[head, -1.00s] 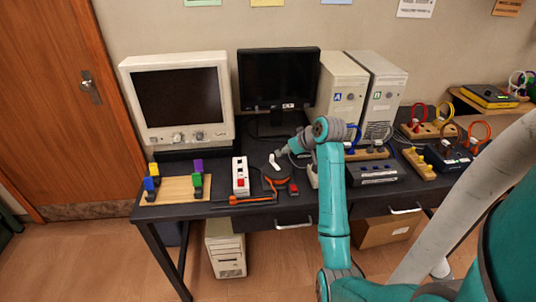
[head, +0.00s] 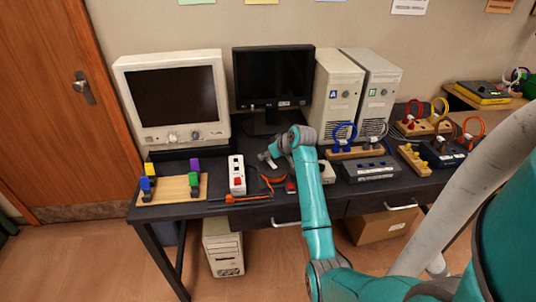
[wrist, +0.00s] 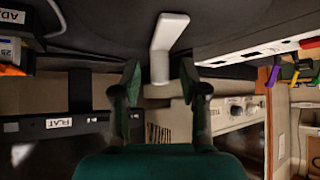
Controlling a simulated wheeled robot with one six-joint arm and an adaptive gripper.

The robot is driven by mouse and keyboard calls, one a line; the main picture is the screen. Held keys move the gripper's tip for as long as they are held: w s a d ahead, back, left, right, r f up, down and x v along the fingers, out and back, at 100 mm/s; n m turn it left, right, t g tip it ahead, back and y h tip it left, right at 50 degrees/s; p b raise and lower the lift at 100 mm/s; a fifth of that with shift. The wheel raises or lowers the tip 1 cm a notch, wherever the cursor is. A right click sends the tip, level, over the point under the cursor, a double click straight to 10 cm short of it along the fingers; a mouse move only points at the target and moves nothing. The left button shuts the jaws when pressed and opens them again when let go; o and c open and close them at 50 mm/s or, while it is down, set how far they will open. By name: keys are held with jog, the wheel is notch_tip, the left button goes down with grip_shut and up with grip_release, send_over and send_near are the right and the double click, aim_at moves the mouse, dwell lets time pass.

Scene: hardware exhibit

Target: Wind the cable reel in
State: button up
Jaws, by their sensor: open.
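The cable reel (wrist: 100,22) shows as a dark round face along the top of the wrist view. Its pale grey bent crank handle (wrist: 168,32) reaches down between the open fingers of my gripper (wrist: 160,85); I cannot tell whether a finger touches it. In the head view the pale crank (head: 266,159) is beside my gripper (head: 272,152), and my arm hides much of the reel. The orange cable (head: 250,198) lies on the black table from the reel towards its front edge.
A white power strip (head: 237,175) stands close left of the reel. A grey box (head: 372,170) and wooden stands with coloured loops are to the right. A CRT monitor (head: 174,98), flat monitor (head: 273,76) and two computer towers (head: 338,95) stand behind.

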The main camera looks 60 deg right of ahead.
grip_shut()
